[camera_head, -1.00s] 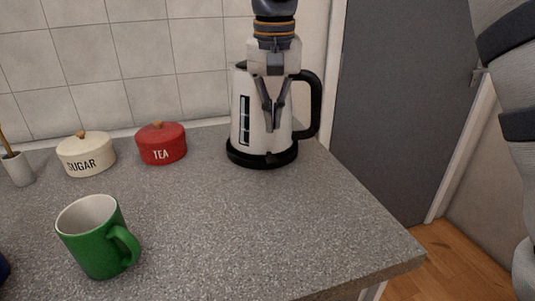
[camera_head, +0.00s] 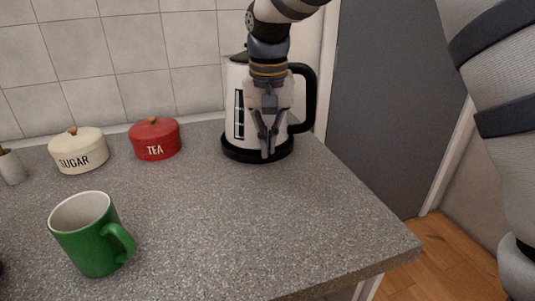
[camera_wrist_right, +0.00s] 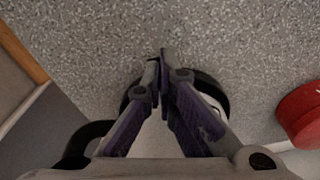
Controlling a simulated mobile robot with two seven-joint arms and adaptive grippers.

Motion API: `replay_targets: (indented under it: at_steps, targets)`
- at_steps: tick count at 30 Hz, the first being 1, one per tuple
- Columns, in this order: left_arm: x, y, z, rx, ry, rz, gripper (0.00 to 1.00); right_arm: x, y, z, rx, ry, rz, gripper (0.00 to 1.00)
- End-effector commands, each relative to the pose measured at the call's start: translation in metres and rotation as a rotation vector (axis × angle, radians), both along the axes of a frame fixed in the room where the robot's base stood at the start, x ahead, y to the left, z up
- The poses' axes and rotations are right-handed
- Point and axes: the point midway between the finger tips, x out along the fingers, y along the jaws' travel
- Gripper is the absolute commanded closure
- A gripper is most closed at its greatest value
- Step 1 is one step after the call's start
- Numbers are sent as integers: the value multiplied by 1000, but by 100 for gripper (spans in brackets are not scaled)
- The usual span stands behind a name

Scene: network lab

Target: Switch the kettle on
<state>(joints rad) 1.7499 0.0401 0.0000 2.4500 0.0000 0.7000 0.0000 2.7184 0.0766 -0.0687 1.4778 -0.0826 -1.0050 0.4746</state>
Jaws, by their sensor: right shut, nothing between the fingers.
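The white kettle (camera_head: 236,95) stands upright on its black base (camera_head: 241,150) at the back right of the counter, its black handle (camera_head: 309,98) to the right. My right gripper (camera_head: 267,154) points down in front of the kettle, its shut fingertips low by the front of the base and hiding part of the body. I cannot tell whether they touch. The switch is not visible behind the fingers. In the right wrist view the closed fingertips (camera_wrist_right: 161,58) show over the black base rim (camera_wrist_right: 212,90), with nothing between them. My left gripper is not in view.
A red tea tin (camera_head: 154,139), a cream sugar tin (camera_head: 78,151) and a green mug (camera_head: 90,235) stand left of the kettle on the grey counter (camera_head: 230,225). The counter's right edge drops to a wooden floor. The counter middle is free.

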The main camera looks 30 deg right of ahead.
Motion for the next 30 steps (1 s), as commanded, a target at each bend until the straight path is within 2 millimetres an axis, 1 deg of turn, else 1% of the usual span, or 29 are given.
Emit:
replay_targets:
  at_steps: [6, 8, 11, 17, 20, 24, 30]
  targets:
    - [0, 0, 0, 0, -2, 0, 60, 0, 0, 0, -1, -1, 0, 100]
    - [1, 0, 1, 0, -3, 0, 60, 0, 0, -4, 0, 0, 0, 100]
    - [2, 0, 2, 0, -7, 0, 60, -1, 0, -16, 1, 1, 0, 100]
    - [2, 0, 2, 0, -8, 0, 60, -2, 1, -14, 0, -1, 1, 100]
    - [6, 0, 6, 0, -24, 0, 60, -15, 8, -7, -1, -6, 1, 100]
    - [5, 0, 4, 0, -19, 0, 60, -26, 15, -5, 0, -2, 1, 100]
    - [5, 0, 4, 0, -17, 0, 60, -26, 15, -6, 1, -1, 0, 100]
